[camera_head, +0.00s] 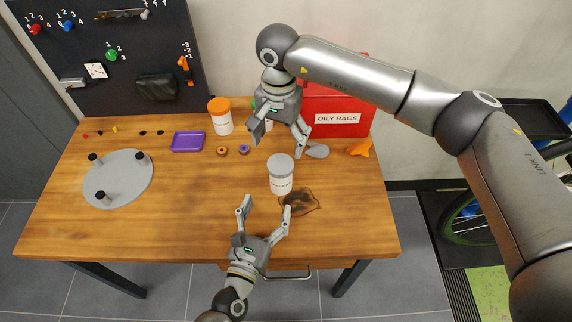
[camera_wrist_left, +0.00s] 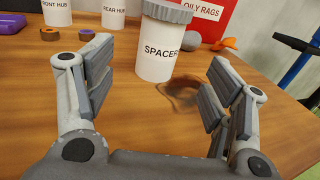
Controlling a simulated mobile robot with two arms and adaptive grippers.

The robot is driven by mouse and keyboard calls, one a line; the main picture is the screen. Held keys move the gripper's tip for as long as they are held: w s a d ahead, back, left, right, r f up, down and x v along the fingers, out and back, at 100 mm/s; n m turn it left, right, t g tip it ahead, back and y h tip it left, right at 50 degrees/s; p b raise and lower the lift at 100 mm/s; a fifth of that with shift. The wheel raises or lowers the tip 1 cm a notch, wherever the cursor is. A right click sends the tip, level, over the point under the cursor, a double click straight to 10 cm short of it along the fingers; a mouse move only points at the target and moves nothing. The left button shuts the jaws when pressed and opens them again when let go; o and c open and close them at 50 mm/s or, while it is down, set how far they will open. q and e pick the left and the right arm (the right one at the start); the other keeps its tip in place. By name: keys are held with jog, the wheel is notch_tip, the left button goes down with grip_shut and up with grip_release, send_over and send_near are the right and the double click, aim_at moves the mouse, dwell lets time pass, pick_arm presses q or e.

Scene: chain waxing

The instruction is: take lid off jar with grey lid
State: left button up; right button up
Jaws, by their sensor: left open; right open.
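The jar with the grey lid (camera_head: 281,182) stands upright on the wooden table, right of the table's middle. Its label reads SPACER in the left wrist view (camera_wrist_left: 157,52). The grey lid (camera_head: 280,162) sits on top of it; it also shows in the left wrist view (camera_wrist_left: 168,11). My left gripper (camera_head: 266,206) is open and empty at the near side of the jar, its fingers pointing at it. My right gripper (camera_head: 279,145) is open and empty, pointing down above and behind the jar. I see no contact with either gripper.
A red oily rags box (camera_head: 338,112) stands at back right. A purple tray (camera_head: 188,141), small rings and a grey disc (camera_head: 119,177) lie to the left. The front left is clear.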

aim_at(277, 184)
pick_arm(q)
jog(key=shift+r, duration=0.1)
pick_arm(e)
jog(key=shift+s+d+r, duration=0.1)
jog(key=shift+r, duration=0.05)
pick_arm(q)
jog(key=shift+w+d, duration=0.15)
jog(key=shift+w, duration=0.15)
pick_arm(e)
jog(key=shift+s, duration=0.15)
pick_arm(q)
jog(key=x, duration=0.9)
jog(key=shift+w+d, duration=0.15)
jog(key=shift+w, duration=0.2)
